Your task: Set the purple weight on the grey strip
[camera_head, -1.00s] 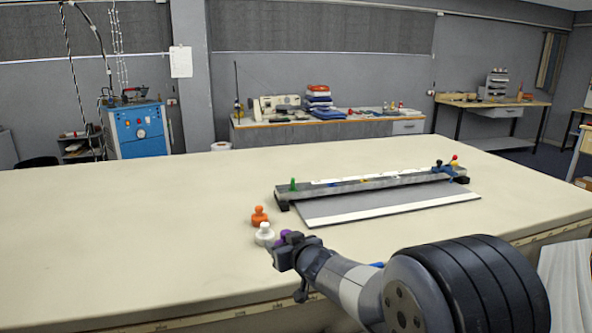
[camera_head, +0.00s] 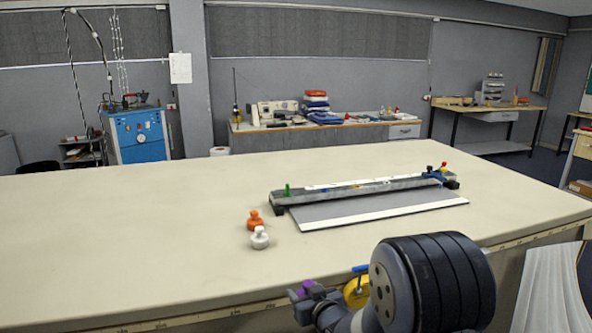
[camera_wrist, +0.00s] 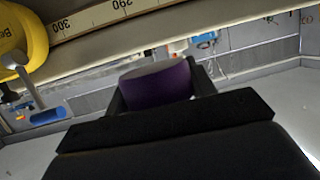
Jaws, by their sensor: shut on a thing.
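The purple weight (camera_head: 307,285) is held in my gripper (camera_head: 303,294) near the table's front edge, at the bottom of the head view. In the wrist view the weight (camera_wrist: 157,84) sits between the two dark fingers, its greyish flat end showing. My gripper is shut on it. The grey strip (camera_head: 345,210) lies flat on the table, between a long dark bar and a white band, up and to the right of my gripper. It is empty, and well apart from the weight.
An orange weight (camera_head: 254,221) and a white weight (camera_head: 259,239) stand left of the strip. The long bar (camera_head: 352,192) carries a green peg (camera_head: 287,190). A yellow round object (camera_head: 356,292) is close beside my arm. The table's left part (camera_head: 130,240) is clear.

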